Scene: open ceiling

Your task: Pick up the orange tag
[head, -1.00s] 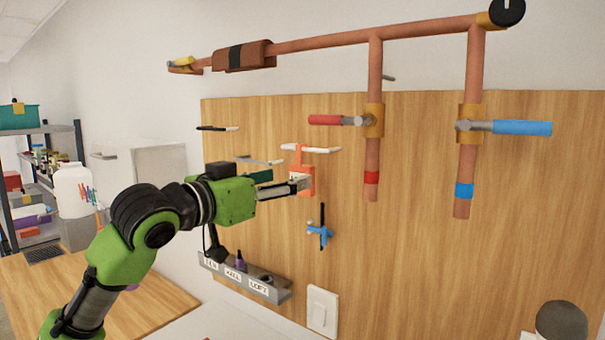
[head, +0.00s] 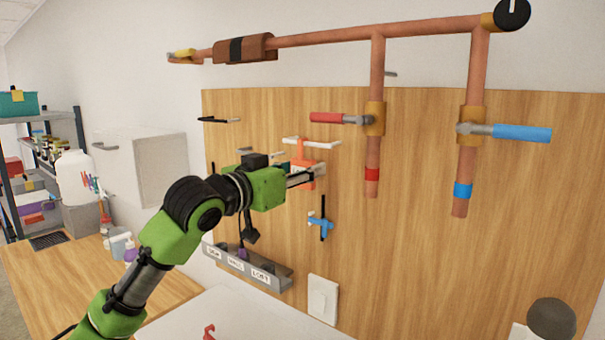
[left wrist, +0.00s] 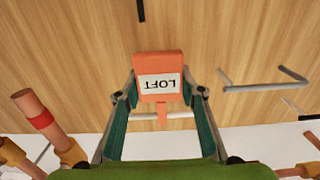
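The orange tag (head: 302,172) hangs by its strap from a white hook (head: 311,143) on the wooden board. In the left wrist view the tag (left wrist: 158,70) appears upside down, with a white label reading LOFT. My left gripper (left wrist: 159,90) is at the tag, one finger on each side of it. The fingers look spread, with their tips very close to the tag's edges; contact is not clear. In the head view the left gripper (head: 306,176) partly covers the tag. My right gripper is not in view.
Copper pipes with a red-handled valve (head: 340,119) and a blue-handled valve (head: 505,130) stand out at the right. A blue clamp-like item (head: 320,224) hangs below the tag. A labelled grey tray (head: 250,267) is mounted low on the board. A wall switch (head: 323,300) sits beside it.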

